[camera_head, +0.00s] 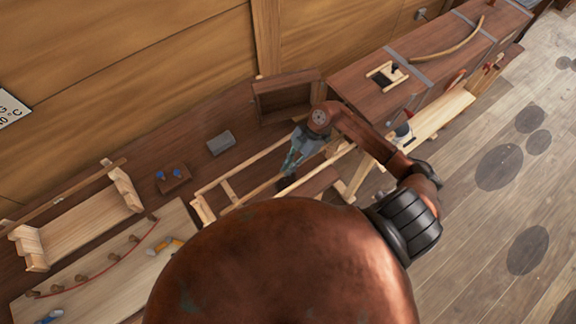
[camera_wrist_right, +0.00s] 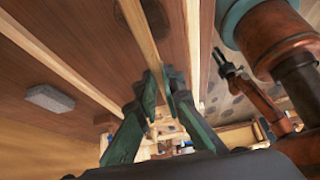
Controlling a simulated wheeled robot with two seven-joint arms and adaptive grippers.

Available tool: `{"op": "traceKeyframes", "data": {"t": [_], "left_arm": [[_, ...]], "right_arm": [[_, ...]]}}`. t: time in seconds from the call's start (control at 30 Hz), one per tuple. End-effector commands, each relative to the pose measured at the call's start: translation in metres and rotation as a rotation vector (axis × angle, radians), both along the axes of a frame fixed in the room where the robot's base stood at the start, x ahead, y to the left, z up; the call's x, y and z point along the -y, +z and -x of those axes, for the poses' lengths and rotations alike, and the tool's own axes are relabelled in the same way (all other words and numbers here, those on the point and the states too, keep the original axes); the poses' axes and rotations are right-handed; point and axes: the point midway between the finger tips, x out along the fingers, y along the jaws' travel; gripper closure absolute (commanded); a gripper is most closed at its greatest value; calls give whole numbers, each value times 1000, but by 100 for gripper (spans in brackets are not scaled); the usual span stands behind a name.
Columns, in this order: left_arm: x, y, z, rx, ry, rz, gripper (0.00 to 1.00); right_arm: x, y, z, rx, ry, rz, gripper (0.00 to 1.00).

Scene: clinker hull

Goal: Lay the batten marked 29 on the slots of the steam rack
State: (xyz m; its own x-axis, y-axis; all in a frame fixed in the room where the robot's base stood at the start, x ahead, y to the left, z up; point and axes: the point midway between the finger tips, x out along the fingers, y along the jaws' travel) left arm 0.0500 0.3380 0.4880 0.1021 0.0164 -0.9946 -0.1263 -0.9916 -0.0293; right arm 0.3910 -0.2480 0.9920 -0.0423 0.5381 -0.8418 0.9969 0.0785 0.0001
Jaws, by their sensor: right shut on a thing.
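My right gripper (camera_head: 289,166) reaches down over a pale wooden frame with long rails (camera_head: 238,168). In the right wrist view its green fingers (camera_wrist_right: 160,86) are shut on a thin pale batten (camera_wrist_right: 139,28). The batten runs lengthwise between two rails; whether it touches the frame is unclear, and no number is readable on it. A pale wooden rack with upright end boards (camera_head: 84,222) stands at the left, with a strip across its back; no label confirms it as the steam rack. A dark forked tip (camera_wrist_right: 224,62) in the wrist view may be my left gripper.
A long brown strapped box (camera_head: 375,98) stands at upper right with a curved strip on top. A grey block (camera_head: 221,143), an open brown crate (camera_head: 284,101) and a pegged board (camera_head: 115,272) lie around the frame. The plank floor at right is clear.

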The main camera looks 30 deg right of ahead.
Motion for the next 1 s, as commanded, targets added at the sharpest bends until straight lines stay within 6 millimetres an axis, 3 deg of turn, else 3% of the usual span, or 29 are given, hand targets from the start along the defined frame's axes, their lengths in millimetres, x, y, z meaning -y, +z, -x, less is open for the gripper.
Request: {"op": "traceKeyframes", "data": {"t": [0.43, 0.47, 0.73, 1.0], "left_arm": [[-2, -3, -1, 2, -2, -2, 74], [-2, -3, -1, 2, -2, -2, 74], [-2, -4, 0, -1, -2, -2, 74], [-5, -4, 5, -5, 1, -6, 74]], "right_arm": [[0, -9, 0, -1, 1, 0, 100], [0, -9, 0, -1, 1, 0, 90], [0, -9, 0, -1, 1, 0, 71], [1, -8, 0, -1, 1, 1, 71]]}}
